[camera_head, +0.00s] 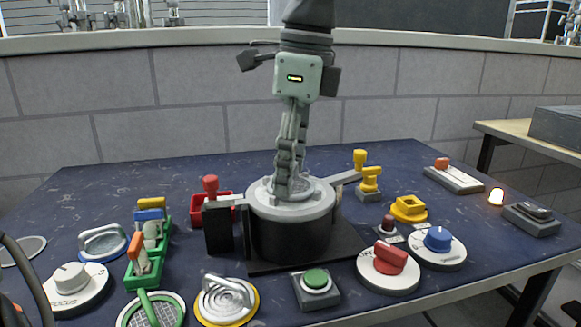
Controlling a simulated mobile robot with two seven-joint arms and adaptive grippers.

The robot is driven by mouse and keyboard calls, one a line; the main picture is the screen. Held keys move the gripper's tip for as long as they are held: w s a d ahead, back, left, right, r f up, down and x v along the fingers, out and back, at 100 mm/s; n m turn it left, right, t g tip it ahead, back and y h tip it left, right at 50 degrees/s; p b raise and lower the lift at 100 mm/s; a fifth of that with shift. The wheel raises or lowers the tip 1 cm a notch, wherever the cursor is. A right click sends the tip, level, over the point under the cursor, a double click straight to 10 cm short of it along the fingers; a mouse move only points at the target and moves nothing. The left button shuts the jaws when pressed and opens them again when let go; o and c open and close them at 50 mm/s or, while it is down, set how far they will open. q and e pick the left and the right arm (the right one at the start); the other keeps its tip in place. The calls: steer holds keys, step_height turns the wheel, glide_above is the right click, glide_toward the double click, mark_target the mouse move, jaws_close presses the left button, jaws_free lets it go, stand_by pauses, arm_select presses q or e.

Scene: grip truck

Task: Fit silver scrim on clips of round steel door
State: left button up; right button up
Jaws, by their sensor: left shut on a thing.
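My left gripper (285,188) comes down from the top middle, over the round steel door (262,205). This is a pale grey ring on a black drum (290,235). The fingers are shut, with their tips low inside the ring. A grey, mesh-like round piece (312,188) shows around the fingertips and looks like the silver scrim. The fingers hide its handle and middle. I cannot tell whether it touches the clips, which are too small to make out. My right gripper is not in view.
Green-rimmed (150,310), yellow-rimmed (226,300) and blue-rimmed (102,241) discs lie left and in front. A green rack (135,277), red dial (388,262) and blue dial (437,245) stand nearby. The back left table is clear.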

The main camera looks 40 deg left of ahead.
arm_select(q)
steer(key=shift+f, duration=0.1)
stand_by(0.7)
steer(key=o, duration=1.2)
steer(key=shift+o, duration=0.7)
steer(key=shift+o, duration=1.1)
steer(key=shift+r+p, duration=2.25)
steer(key=shift+r, duration=1.55)
steer(key=shift+f, duration=0.1)
